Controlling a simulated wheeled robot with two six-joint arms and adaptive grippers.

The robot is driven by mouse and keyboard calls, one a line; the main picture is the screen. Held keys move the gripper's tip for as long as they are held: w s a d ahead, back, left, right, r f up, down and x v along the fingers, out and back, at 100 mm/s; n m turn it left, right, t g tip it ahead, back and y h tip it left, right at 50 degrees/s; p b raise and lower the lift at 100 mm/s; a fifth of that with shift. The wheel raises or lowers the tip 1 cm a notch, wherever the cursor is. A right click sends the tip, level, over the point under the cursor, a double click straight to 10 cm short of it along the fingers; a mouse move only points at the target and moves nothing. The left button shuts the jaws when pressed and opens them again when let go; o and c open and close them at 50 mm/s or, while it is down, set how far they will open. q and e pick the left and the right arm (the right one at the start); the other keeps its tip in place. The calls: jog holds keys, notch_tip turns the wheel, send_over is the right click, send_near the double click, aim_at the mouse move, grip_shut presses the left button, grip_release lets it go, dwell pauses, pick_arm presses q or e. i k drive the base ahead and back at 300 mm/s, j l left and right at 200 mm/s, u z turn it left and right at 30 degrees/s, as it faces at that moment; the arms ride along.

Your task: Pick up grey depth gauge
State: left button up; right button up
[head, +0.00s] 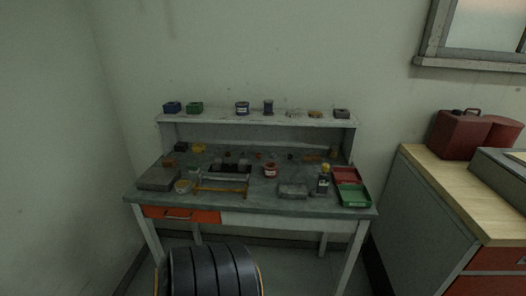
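I cannot pick out the grey depth gauge for certain; the parts on the workbench (260,207) are small and dim. A long grey bar-like piece (225,178) lies near the middle of the bench top, among dark parts. A flat grey block (293,190) lies at the front right of the bench top. A small dark upright item with a yellow top (323,184) stands right of that block. Neither of my grippers is in view.
A raised shelf (220,119) along the back holds several small boxes and tins. A red tray (344,176) and a green tray (354,195) sit at the right end. A dark ribbed rounded object (210,272) stands before the bench. A wood-topped cabinet (430,172) stands at right.

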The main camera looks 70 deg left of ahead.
aim_at(321, 191)
jog(key=j+u, duration=0.1)
jog(key=u, duration=1.5)
jog(key=z, duration=0.2)
